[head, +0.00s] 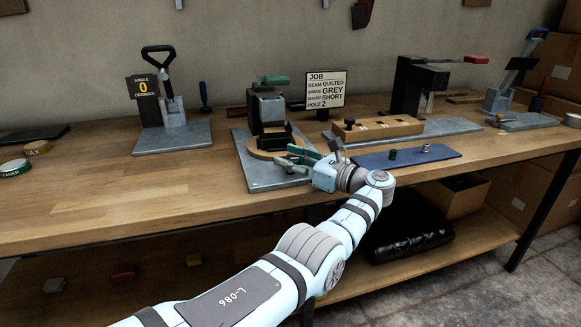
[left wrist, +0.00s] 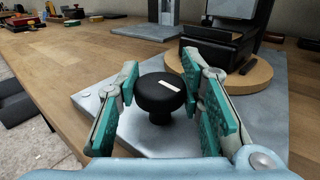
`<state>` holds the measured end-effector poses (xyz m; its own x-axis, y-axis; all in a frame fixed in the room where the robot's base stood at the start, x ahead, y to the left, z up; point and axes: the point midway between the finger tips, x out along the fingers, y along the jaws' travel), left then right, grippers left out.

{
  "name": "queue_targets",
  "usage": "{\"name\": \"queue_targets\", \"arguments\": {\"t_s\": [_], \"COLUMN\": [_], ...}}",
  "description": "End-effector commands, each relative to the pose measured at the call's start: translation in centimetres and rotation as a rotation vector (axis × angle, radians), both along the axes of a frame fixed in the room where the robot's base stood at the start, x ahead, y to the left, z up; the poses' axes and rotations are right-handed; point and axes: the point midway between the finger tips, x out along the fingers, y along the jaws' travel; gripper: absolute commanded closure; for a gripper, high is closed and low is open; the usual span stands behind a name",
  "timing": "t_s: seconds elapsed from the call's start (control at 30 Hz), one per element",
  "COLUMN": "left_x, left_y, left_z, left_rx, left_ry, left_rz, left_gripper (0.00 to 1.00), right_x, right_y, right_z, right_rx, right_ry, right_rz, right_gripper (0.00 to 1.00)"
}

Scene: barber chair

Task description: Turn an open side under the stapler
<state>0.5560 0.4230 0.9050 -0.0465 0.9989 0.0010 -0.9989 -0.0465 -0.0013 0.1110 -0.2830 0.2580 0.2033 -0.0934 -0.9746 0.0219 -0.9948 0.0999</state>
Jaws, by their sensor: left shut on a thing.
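The stapler (head: 266,108) is a grey and black device with a green handle, on a grey plate (head: 262,178). Below its head a black block sits on a round wooden turntable (head: 262,148). In the left wrist view the turntable (left wrist: 262,75) and the black block (left wrist: 222,48) are at the upper right. My left gripper (head: 292,158) is at the plate's right side, beside the turntable. In the left wrist view its green-padded fingers are on both sides of a black knob (left wrist: 160,98) with a white mark, shut on it.
A job card (head: 325,89) reads quilted, grey, short, hole 2. A wooden block with holes (head: 378,129) and a blue mat (head: 408,156) with small parts are to the right. An angle stand (head: 172,110) is to the left. The bench's front left (head: 110,190) is clear.

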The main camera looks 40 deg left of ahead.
Motion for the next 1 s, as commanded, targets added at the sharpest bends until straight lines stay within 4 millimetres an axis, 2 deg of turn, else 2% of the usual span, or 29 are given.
{"name": "queue_targets", "arguments": {"t_s": [0.37, 0.4, 0.5, 0.83, 0.93, 1.0], "left_x": [0.0, 0.0, 0.0, 0.0, 0.0, 0.0], "left_y": [0.0, 0.0, 0.0, 0.0, 0.0, 0.0], "left_z": [-0.2, -0.2, -0.2, 0.4, 1.9, 3.7], "left_rx": [-0.004, -0.004, -0.003, -0.002, -0.002, -0.002], "left_ry": [0.004, 0.004, 0.004, 0.001, -0.003, -0.004], "left_rz": [0.003, 0.003, 0.003, 0.002, 0.002, 0.002], "left_gripper": [0.93, 0.59, 0.46, 0.46, 0.46, 0.46], "right_x": [0.0, 0.0, 0.0, -0.2, -0.1, -0.1], "right_y": [0.1, 0.1, 0.1, 0.2, 0.2, 0.2], "right_z": [0.0, 0.0, 0.0, 0.0, 0.0, 0.0], "right_rx": [0.003, 0.003, 0.003, 0.004, 0.004, 0.004], "right_ry": [0.000, 0.000, 0.000, 0.002, 0.001, 0.001], "right_rz": [-0.003, -0.003, -0.003, -0.003, -0.003, -0.003], "right_gripper": [0.60, 0.60, 0.60, 0.60, 0.60, 0.60]}}
